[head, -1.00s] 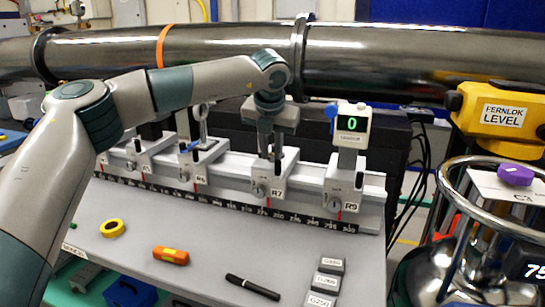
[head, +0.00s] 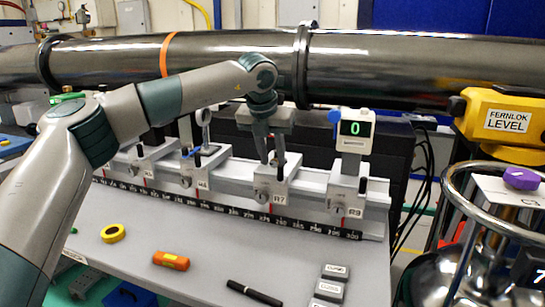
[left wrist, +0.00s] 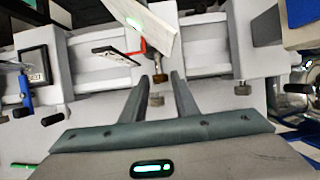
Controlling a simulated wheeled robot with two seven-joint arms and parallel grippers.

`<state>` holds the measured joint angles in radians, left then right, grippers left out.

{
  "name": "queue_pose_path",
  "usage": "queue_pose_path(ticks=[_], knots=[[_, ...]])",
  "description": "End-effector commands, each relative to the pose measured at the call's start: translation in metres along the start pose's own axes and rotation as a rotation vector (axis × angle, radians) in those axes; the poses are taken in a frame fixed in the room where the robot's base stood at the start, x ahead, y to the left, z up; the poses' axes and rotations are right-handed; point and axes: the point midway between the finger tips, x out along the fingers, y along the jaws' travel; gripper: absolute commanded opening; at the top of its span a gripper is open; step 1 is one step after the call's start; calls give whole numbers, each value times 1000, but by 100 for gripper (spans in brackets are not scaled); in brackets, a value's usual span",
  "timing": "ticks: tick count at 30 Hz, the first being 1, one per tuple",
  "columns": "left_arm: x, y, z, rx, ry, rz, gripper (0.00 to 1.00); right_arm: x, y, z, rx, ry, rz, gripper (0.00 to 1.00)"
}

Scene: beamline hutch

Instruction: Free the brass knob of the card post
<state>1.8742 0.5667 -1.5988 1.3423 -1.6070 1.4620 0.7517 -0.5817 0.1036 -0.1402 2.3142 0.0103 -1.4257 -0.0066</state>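My left gripper (head: 271,160) hangs over the carrier marked R7 (head: 272,190) on the rail, fingers pointing down and apart. In the left wrist view the open fingers (left wrist: 161,76) have a small brownish, brass-like knob (left wrist: 160,78) between their tips; I cannot tell whether either finger touches it. A greyer knob (left wrist: 156,99) shows nearer the palm. A pale card (left wrist: 143,34) with a green light spot stands just beyond the fingertips. In the head view the gripper hides most of the card post. My right gripper is not in view.
The carrier R9 (head: 344,200) with a display reading 0 (head: 354,128) stands to the right, other carriers to the left. A dark pipe (head: 400,65) runs behind. A yellow ring (head: 113,233), an orange tool (head: 171,260), a marker (head: 254,292) and grey blocks lie in front.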

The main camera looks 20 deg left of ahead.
Motion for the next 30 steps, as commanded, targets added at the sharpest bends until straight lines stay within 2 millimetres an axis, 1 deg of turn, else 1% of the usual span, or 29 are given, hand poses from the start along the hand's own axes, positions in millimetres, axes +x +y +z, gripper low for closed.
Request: queue_pose_path(ticks=[5,11,24,30], knots=[[-11,0,1,0,-3,-1,27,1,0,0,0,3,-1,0],[-39,0,1,-1,-3,-1,27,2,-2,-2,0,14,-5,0],[-128,0,1,-1,-3,-1,27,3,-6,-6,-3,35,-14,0],[-158,0,0,-1,-1,-1,27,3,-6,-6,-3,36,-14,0]])
